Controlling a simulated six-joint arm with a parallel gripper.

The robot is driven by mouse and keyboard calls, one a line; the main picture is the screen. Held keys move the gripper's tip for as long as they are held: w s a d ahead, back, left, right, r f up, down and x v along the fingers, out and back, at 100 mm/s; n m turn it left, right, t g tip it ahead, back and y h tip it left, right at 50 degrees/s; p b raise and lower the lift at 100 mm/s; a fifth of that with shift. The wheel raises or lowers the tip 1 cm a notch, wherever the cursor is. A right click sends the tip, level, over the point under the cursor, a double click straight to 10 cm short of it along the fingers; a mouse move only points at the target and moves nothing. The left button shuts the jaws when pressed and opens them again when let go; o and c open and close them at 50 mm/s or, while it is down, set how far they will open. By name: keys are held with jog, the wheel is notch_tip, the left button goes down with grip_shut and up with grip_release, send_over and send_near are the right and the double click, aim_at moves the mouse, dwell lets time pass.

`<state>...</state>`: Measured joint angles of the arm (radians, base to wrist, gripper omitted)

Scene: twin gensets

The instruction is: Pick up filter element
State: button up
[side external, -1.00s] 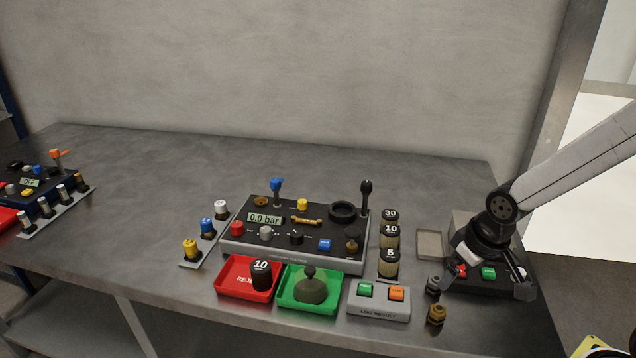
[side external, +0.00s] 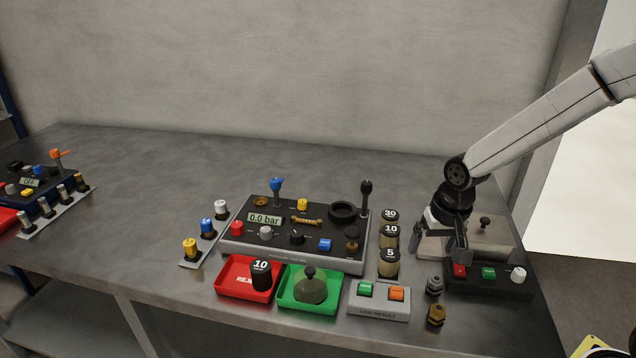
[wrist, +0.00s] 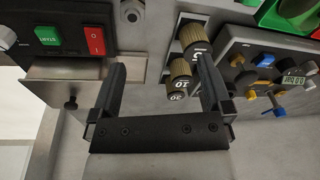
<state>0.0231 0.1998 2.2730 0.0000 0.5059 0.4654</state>
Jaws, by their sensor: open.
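Another dark cylinder marked 10 (side external: 261,273) sits in the red tray (side external: 231,285). My gripper (side external: 438,248) is open and empty, to the right of the row. I cannot tell which cylinder the task means.
The tester (side external: 285,243) has a tall black lever (side external: 366,192) near the row. A start panel (side external: 515,283) and a grey box with a knob (side external: 494,232) lie by my gripper. Two fittings (side external: 434,286) (side external: 436,314) stand before them. A green tray (side external: 310,300) holds a dome.

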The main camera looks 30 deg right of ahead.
aim_at(391, 229)
jog(key=w+d+m, duration=0.1)
jog(key=w+m, duration=0.3)
jog(key=w+d+f+m+g, duration=0.1)
jog(key=w+m, duration=0.3)
jog(key=w, duration=0.1)
jog(key=w+d+f+m, duration=0.1)
jog(key=w+m, duration=0.3)
jog(key=shift+w+f+g, duration=0.1)
jog(key=shift+w+g, duration=0.15)
jog(key=shift+g, duration=0.05)
jog(key=shift+w+f+m, duration=0.1)
jog(key=shift+w+m, duration=0.3)
jog(key=shift+m, duration=0.2)
jog(key=shift+d+f, duration=0.2)
jog(key=shift+f, duration=3.7)
jog(key=c, duration=1.3)
